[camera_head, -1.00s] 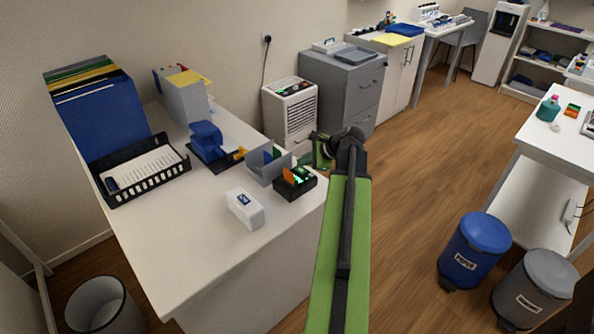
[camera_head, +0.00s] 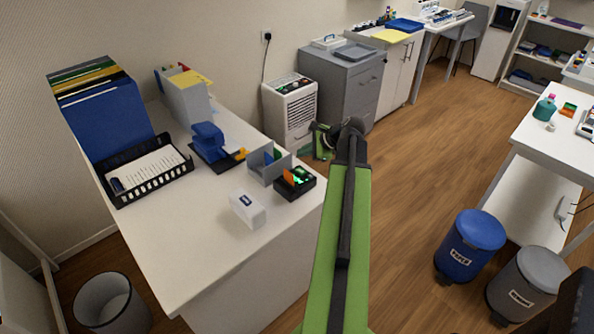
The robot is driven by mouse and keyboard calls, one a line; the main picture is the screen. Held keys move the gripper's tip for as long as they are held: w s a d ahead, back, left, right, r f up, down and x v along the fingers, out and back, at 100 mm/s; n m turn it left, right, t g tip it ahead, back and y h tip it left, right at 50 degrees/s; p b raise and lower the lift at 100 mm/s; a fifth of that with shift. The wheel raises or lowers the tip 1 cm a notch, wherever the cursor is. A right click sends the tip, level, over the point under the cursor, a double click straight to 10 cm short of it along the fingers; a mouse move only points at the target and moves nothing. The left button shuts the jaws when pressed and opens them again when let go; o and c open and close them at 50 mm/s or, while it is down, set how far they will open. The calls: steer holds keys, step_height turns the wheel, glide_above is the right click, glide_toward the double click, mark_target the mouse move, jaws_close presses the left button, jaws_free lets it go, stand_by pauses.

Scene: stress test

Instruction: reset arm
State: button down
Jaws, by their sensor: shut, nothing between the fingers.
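My green and black arm (camera_head: 343,235) reaches up from the bottom centre of the view to a dark joint. Beyond the joint, a short green part of my arm (camera_head: 322,141) shows to the left, in front of the grey cabinet and white cooler. My gripper's fingers do not show; they seem hidden behind my arm. Nothing is seen held.
A blue bin (camera_head: 470,245) and grey bin (camera_head: 527,283) stand right. Wooden floor (camera_head: 430,150) between is clear.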

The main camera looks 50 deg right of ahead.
stand_by(0.6)
steer(key=w+a+n+g+y+p, duration=0.1)
steer(key=w+a+n, duration=0.3)
steer(key=a, duration=0.8)
steer(key=w+a+n+g+y, duration=0.1)
steer(key=w+a, duration=0.5)
steer(key=a, duration=0.5)
steer(key=w+a+n+g+y+p, duration=0.1)
steer(key=w+a+n+y, duration=0.3)
steer(key=a, duration=0.8)
steer(key=s+a+f+n+g+h, duration=0.2)
steer(key=s+a+n, duration=0.15)
steer(key=a, duration=0.55)
steer(key=s+a+f+n+g+h, duration=0.1)
steer(key=s+a+n+g+h, duration=0.1)
steer(key=a+n, duration=0.5)
steer(key=s+n+h, duration=0.1)
steer(key=n, duration=0.1)
steer(key=s+d+f+n+g+h, duration=0.1)
steer(key=s+n, duration=0.1)
steer(key=s+d+n+g+h+p, duration=0.1)
steer(key=s+n, duration=0.1)
steer(key=shift+s+d+f, duration=0.1)
steer(key=shift+d+f, duration=0.1)
steer(key=shift+d, duration=0.05)
